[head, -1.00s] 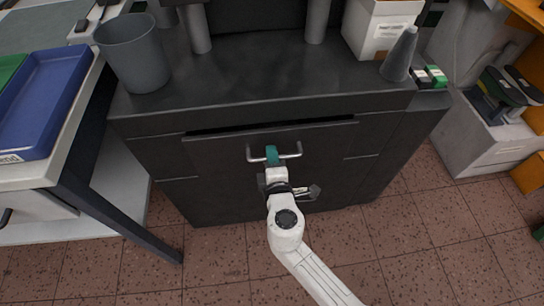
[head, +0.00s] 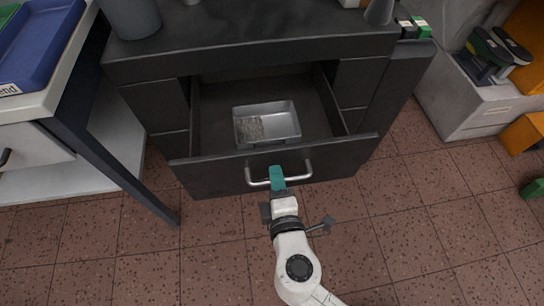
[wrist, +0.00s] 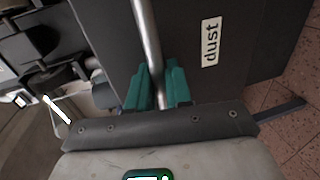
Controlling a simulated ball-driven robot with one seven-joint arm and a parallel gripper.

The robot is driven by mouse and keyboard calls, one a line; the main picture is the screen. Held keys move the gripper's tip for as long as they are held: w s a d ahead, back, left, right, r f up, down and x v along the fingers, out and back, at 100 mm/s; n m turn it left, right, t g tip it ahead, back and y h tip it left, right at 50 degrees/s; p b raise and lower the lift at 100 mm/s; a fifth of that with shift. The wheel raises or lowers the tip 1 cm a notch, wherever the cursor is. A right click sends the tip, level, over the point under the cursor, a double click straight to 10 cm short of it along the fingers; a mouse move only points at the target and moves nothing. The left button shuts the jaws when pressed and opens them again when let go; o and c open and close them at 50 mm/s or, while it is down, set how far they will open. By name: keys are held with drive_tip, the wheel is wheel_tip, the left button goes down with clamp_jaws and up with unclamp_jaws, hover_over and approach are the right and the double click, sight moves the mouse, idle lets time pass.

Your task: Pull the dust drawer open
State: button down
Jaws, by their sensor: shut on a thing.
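The dust drawer (head: 340,148) stands well out of the dark cabinet (head: 240,48) in the head view, its inside showing. A metal tray (head: 283,120) with some grey debris lies in it. The drawer's bar handle (head: 306,168) is on its front. My gripper (head: 277,177) is shut on this handle, a little left of its middle. In the wrist view the teal fingers of my gripper (wrist: 158,85) sit on both sides of the metal bar (wrist: 147,40). A white label reading "dust" (wrist: 211,42) is on the drawer front there.
A grey bin (head: 132,16) and a cone (head: 379,12) stand on the cabinet top. A table with a blue tray (head: 38,48) is at the left, its dark leg (head: 130,180) near the drawer. Tiled floor (head: 430,230) in front is clear.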

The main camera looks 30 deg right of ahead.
drive_tip(key=f+b+v, duration=0.1)
drive_tip(key=v, duration=0.5)
drive_tip(key=shift+s+a+f, duration=0.2)
drive_tip(key=shift+s, duration=0.3)
drive_tip(key=c, duration=1.2)
unclamp_jaws()
drive_tip(key=v, duration=1.1)
drive_tip(key=shift+p, duration=0.3)
drive_tip(key=shift+w, duration=0.1)
